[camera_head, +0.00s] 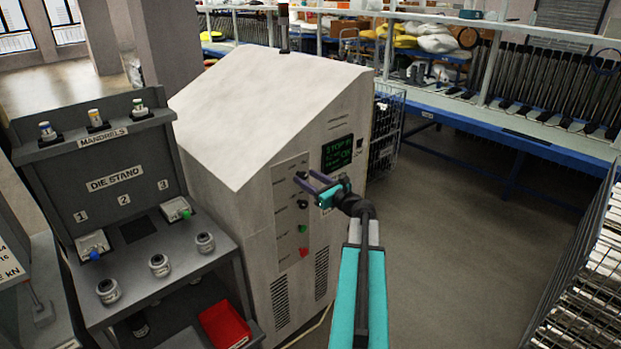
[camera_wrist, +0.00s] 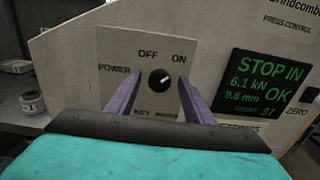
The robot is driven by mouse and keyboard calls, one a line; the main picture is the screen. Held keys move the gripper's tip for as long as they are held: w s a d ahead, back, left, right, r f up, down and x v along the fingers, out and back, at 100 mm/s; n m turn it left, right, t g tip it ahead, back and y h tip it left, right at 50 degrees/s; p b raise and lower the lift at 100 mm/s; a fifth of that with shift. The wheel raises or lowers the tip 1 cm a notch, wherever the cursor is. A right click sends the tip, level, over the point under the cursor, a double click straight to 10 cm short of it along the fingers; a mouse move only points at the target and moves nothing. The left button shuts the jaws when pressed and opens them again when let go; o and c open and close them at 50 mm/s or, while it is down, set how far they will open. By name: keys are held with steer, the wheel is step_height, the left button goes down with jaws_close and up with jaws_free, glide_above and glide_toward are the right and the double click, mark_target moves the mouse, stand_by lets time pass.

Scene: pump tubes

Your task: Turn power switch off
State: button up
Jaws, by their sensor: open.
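The power switch (camera_wrist: 160,79) is a round black knob on a pale panel, seen in the wrist view. POWER is printed to its left, with OFF and ON above it. Its white pointer mark slants up and right, toward ON. My gripper (camera_wrist: 161,80) is open, with one purple finger on each side of the knob in that view. I cannot tell whether the fingers touch the knob. In the head view my gripper (camera_head: 307,181) is at the upper part of the control panel (camera_head: 286,229) on the large white machine (camera_head: 260,110).
A green-lit display (camera_wrist: 269,82) reading STOP IN and OK is right of the knob. A grey die stand (camera_head: 115,180) is left of the machine. A wire rack (camera_head: 585,255) stands right; the floor between is clear.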

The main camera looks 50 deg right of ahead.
steer(key=c, duration=0.9)
steer(key=shift+d, duration=0.65)
steer(key=shift+c, duration=0.6)
steer(key=shift+s+a+r, duration=0.1)
steer(key=shift+a, duration=0.4)
